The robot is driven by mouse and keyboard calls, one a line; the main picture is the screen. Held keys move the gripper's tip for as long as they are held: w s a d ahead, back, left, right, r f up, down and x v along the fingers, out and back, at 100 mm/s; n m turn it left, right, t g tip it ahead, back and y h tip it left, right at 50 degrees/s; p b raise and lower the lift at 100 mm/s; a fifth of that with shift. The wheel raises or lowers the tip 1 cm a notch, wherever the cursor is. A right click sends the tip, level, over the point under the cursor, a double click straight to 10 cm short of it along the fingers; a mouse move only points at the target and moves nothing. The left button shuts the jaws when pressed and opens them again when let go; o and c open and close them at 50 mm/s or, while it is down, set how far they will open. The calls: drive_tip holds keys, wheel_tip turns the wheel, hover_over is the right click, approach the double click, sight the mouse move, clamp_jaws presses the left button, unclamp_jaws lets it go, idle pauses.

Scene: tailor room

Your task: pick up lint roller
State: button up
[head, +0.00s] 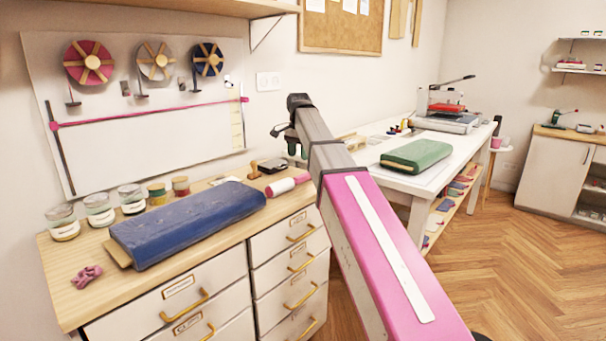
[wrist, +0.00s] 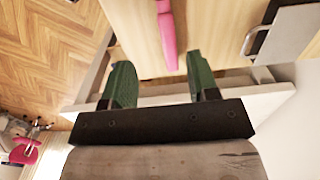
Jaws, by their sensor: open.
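The lint roller lies on the wooden top of the drawer cabinet, near its right end; its white roll (head: 280,187) and pink handle (head: 301,178) show in the head view. In the wrist view the pink handle (wrist: 167,42) is at the top centre, beyond the fingertips, and the white roll is out of frame. My gripper (head: 291,149) is above and behind the roller in the head view, partly hidden by my arm. Its two green fingers are apart in the wrist view (wrist: 160,80), with nothing between them.
A blue padded block (head: 188,220) lies left of the roller. A dark box (head: 274,165) and a wooden-handled stamp (head: 254,169) stand behind it. Several jars (head: 99,210) line the wall. A white table (head: 372,155) with a green pad (head: 416,156) stands to the right.

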sight(298, 176)
drive_tip(key=shift+w+f, duration=0.1)
drive_tip(key=shift+w, duration=0.25)
drive_tip(key=shift+w+f, duration=0.1)
drive_tip(key=shift+f, duration=0.15)
drive_tip(key=f, duration=1)
drive_tip(key=shift+a, duration=0.2)
clamp_jaws()
